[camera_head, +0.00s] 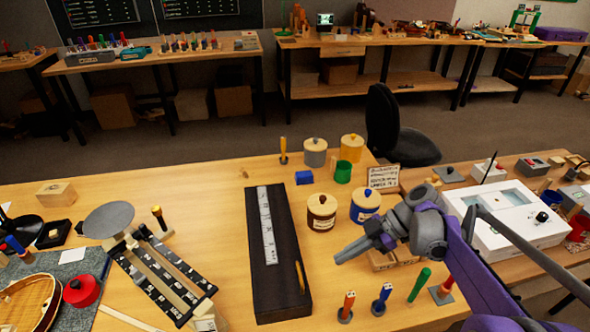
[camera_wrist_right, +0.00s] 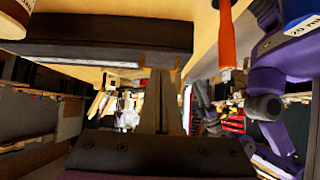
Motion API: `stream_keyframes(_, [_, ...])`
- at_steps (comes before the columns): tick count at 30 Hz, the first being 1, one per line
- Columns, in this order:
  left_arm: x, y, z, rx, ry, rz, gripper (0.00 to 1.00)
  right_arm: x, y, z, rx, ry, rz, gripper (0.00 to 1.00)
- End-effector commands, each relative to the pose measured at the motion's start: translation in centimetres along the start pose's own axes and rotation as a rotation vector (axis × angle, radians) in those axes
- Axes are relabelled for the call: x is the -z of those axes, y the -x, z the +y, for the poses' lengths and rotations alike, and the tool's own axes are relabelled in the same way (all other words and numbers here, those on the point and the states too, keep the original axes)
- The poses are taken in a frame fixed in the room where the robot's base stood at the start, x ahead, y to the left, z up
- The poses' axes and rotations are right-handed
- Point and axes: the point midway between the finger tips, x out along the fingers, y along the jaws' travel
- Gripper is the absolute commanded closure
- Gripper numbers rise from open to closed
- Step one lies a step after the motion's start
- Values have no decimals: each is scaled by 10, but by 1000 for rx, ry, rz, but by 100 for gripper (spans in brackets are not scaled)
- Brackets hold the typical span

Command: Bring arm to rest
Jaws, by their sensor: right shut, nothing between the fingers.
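My right arm comes in from the right in the head view, purple and grey, reaching over the bench (camera_head: 225,215). Its gripper (camera_head: 345,256) points left, shut and empty, to the right of the long black box (camera_head: 283,285). In the right wrist view the shut fingers (camera_wrist_right: 162,100) show in the middle with nothing between them. The black box also shows at the top of that view (camera_wrist_right: 110,38), which looks turned over. My left gripper is in neither view.
Near the right gripper are a brown jar (camera_head: 321,213), a blue jar (camera_head: 365,207), a red-orange-handled tool (camera_head: 346,305), a blue-handled tool (camera_head: 382,299) and a green-handled tool (camera_head: 419,285). A white machine (camera_head: 510,222) stands to the right. A slotted stand (camera_head: 160,275) is at left.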

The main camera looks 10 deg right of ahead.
Motion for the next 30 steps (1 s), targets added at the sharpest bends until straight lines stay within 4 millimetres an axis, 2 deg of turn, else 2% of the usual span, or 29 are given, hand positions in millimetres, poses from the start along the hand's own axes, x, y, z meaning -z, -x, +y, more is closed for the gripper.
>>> stream_keyframes(5, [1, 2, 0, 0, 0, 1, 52, 5, -3, -6, -3, -54, -30, 100])
stream_keyframes(8, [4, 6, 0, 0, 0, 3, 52, 14, -10, -22, -26, -192, -110, 100])
stream_keyframes(11, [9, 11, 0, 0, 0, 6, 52, 22, -19, -47, -92, -398, -227, 100])
stream_keyframes(15, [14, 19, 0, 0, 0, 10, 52, 23, -26, -83, -252, -674, -366, 100])
stream_keyframes(20, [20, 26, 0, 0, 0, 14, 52, 17, -27, -118, -472, -910, -441, 100])
stream_keyframes(24, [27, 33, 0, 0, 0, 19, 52, 10, -25, -144, -699, -1080, -433, 100])
stream_keyframes(30, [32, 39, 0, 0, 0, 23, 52, 0, -22, -164, -924, -1212, -345, 100])
